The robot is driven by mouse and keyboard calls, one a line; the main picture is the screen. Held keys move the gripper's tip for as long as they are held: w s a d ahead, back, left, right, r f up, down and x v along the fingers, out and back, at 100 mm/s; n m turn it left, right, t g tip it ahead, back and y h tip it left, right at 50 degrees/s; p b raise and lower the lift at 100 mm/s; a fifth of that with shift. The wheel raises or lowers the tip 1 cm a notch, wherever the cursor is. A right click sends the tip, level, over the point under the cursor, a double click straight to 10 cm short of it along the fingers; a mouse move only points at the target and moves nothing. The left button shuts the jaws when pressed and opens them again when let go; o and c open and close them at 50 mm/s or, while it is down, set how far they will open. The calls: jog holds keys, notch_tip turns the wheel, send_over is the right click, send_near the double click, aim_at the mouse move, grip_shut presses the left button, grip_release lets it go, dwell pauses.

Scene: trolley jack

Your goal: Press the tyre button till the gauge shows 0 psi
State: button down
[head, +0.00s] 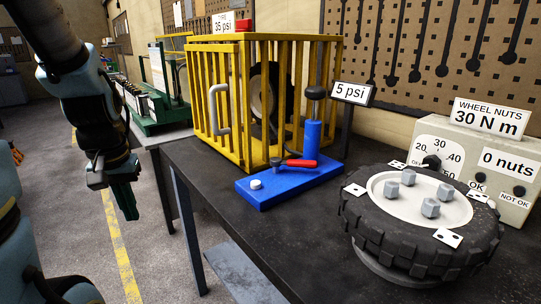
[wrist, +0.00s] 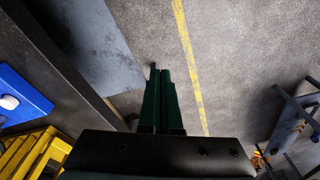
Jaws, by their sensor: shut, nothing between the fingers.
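The gauge sign (head: 352,93) reads 5 psi and stands at the right of the yellow cage (head: 248,100). A dark tyre with a pale rim (head: 262,97) stands inside the cage, partly hidden by the bars. A round white button (head: 256,184) sits on the blue base (head: 275,193) in front of the cage. It also shows at the left edge of the wrist view (wrist: 9,102). My gripper (head: 131,216) is shut and empty, pointing down beyond the table's left edge, well apart from the button. Its green fingers (wrist: 158,72) are together over the floor.
The blue base carries an upright blue pump (head: 312,140) with a black knob and a red lever (head: 301,163). A flat wheel with nuts (head: 420,215) and a wheel-nut box (head: 480,150) stand at the right. The dark table (head: 235,225) is clear at its front left.

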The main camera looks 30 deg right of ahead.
jog(key=w+d+r+m+p, duration=0.1)
jog(key=w+d+r+m, duration=0.3)
jog(key=d, duration=0.4)
notch_tip(320, 180, up, 11)
jog(key=m+g+p, duration=0.1)
jog(key=m+p, duration=0.2)
jog(key=m, duration=0.6)
send_over(255, 182)
jog(key=shift+s+f, duration=0.1)
jog(key=shift+f, duration=0.1)
notch_tip(255, 182, down, 14)
jog(key=p, duration=0.3)
jog(key=shift+p, duration=0.3)
